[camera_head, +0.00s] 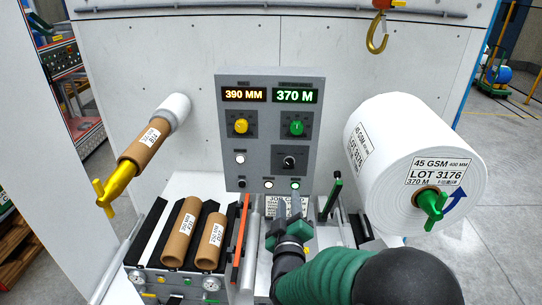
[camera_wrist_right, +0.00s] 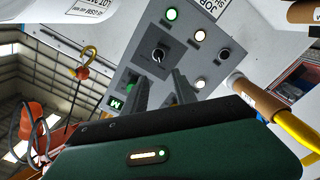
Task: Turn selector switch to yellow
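The grey control panel (camera_head: 270,75) stands upright at the centre. Its black selector switch (camera_head: 289,162) is a round knob with a pale pointer mark, below the green knob (camera_head: 296,127); the yellow knob (camera_head: 240,126) is to the upper left. In the right wrist view the selector switch (camera_wrist_right: 159,55) shows beyond the fingertips, untouched. My right gripper (camera_head: 289,203) is below the switch in the head view, with its two fingers apart. The right wrist view shows the same empty gap between the fingers (camera_wrist_right: 159,78). My left gripper is not in view.
A large white roll (camera_head: 385,125) on a green spindle is at right. A cardboard core (camera_head: 145,145) on a yellow spindle is at left. Cardboard tubes (camera_head: 185,230) lie at lower left. A green-topped lever (camera_head: 334,195) stands right of my gripper; a hook (camera_head: 377,38) hangs above.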

